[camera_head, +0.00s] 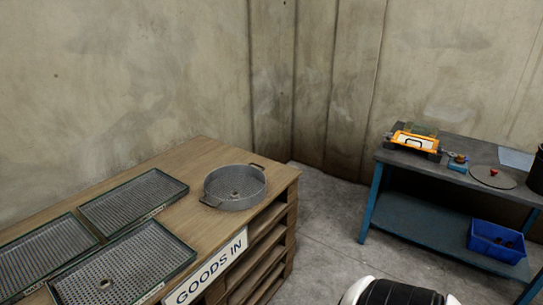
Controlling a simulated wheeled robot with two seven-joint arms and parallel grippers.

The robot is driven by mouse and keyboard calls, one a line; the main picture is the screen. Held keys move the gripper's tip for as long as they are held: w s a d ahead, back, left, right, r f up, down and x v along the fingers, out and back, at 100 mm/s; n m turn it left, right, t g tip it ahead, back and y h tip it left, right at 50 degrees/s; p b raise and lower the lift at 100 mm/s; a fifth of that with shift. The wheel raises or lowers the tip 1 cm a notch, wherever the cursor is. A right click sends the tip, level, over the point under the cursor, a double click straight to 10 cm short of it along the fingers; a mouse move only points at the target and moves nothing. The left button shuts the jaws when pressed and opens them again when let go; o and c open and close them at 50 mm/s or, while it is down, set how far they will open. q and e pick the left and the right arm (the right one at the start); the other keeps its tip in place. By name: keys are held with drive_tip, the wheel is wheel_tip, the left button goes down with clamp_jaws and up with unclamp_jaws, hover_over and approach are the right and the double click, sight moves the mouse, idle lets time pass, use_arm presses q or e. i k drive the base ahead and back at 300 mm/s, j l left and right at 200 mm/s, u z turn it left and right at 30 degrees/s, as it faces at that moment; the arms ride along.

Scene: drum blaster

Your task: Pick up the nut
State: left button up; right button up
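A small ring-shaped piece that looks like a nut (104,283) lies on the perforated floor of the front tray (150,228), at the lower left. Another small object (234,194) lies in the round grey pan (214,203); it is too small to tell what it is. Neither of my grippers is in view. A white and black rounded part at the bottom edge seems to be mine.
The trays and pan stand on a wooden pallet bench (190,168) marked "GOODS IN". Two more perforated trays (134,198) (45,256) lie behind and left. A blue-legged table (455,172) with an orange device (414,141) and a blue bin (497,241) stands right. Floor between is clear.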

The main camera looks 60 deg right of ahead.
sight(234, 195)
drive_tip(key=z, duration=1.5)
drive_tip(key=i+l, duration=0.25)
